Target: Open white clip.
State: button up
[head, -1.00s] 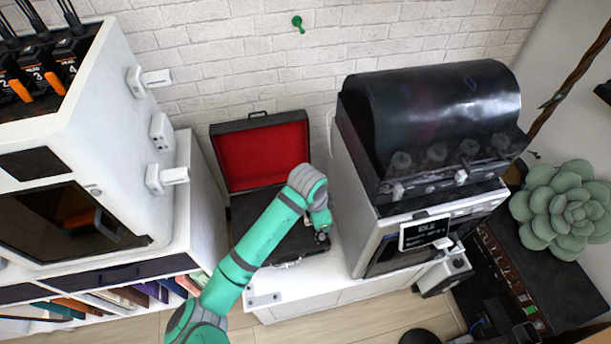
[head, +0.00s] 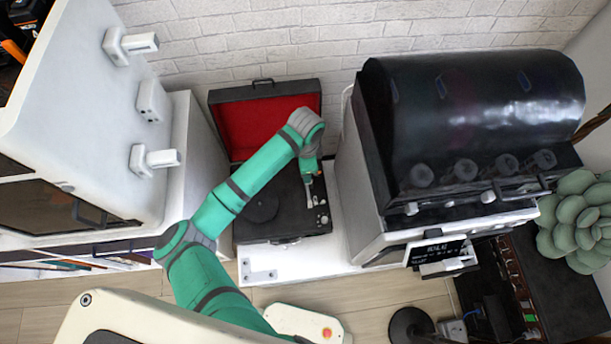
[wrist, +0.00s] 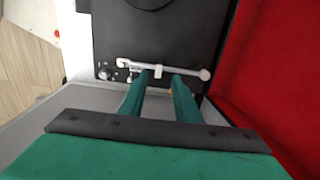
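A black suitcase record player (head: 280,228) with a raised red-lined lid (head: 268,125) stands on a white cabinet. In the wrist view its white tonearm (wrist: 188,70) runs across the black deck (wrist: 112,30), and the small white clip (wrist: 158,71) sits at mid-arm. I cannot tell whether the clip is latched. My gripper (wrist: 161,77) has its two green fingers apart, with the clip showing in the gap just beyond the tips. Contact cannot be told. In the head view my gripper (head: 309,170) reaches down over the deck's right side, partly hiding the tonearm.
The red lid (wrist: 275,80) rises close to the right of my fingers in the wrist view. A black-hooded machine (head: 470,120) stands right of the player in the head view. A white cabinet with protruding handles (head: 95,100) stands left. Open floor (head: 385,295) lies in front.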

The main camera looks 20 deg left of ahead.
jog(key=f, duration=0.4)
jog(key=shift+d+f, duration=0.15)
jog(key=shift+d, duration=0.2)
jog(key=shift+a+f, duration=0.15)
jog(key=shift+f, duration=0.7)
grip_shut()
